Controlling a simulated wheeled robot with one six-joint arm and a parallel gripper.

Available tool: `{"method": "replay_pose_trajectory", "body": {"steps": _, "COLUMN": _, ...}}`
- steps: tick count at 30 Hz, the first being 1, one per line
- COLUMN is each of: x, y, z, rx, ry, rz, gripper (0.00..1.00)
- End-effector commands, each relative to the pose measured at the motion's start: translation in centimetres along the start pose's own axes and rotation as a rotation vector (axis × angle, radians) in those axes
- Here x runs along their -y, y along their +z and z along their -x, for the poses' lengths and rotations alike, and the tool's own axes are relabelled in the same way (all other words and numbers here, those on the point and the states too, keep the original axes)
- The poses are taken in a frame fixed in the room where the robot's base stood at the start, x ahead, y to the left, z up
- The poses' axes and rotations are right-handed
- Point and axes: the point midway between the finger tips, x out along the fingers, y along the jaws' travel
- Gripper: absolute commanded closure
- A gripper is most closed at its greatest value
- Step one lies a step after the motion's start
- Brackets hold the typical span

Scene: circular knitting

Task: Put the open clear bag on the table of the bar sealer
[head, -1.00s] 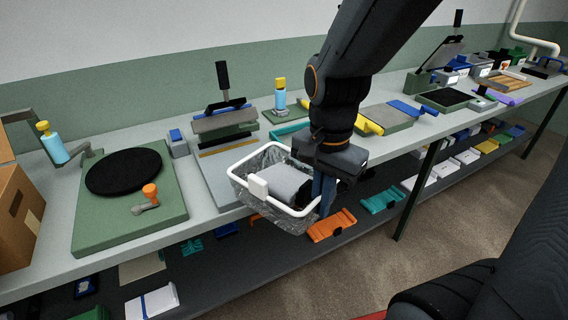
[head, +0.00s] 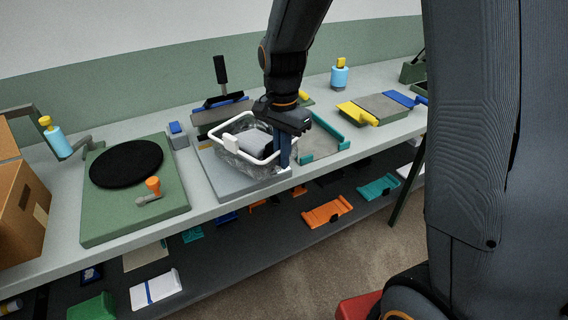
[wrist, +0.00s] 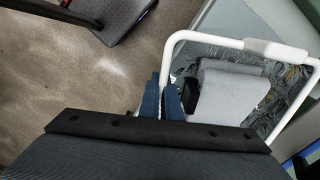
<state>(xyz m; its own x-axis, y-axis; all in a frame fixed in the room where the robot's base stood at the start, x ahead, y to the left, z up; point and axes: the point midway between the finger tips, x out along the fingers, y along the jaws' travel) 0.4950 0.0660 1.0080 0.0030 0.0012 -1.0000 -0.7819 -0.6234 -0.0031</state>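The open clear bag (head: 270,168) has a white rounded rim with a white tab, and a grey folded item lies inside. My gripper (head: 284,150) is shut on the right side of the rim. In the wrist view the blue fingers (wrist: 168,102) pinch the white rim of the bag (wrist: 184,40). The bag is upright over the grey table of the bar sealer (head: 222,182); I cannot tell whether its bottom touches. The sealer's bar and raised black lever (head: 221,72) stand behind the bag. The bag hides much of the sealer table.
A green base with a black disc (head: 128,163) and orange knob stands to the left. A teal-edged tray (head: 322,138) lies close to the right of the bag. A blue bottle (head: 339,76) stands at the back. The lower shelf holds several coloured trays and pads.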

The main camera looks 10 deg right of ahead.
Motion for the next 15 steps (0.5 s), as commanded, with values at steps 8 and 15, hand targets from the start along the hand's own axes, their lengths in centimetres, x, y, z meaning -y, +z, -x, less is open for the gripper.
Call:
{"method": "replay_pose_trajectory", "body": {"steps": 8, "x": -0.1, "y": 0.0, "z": -2.8, "rx": 0.001, "ry": 0.001, "rz": -0.001, "gripper": 1.0}}
{"method": "replay_pose_trajectory", "body": {"steps": 15, "x": -0.1, "y": 0.0, "z": -3.1, "rx": 0.0, "ry": 0.0, "rz": -0.001, "gripper": 1.0}}
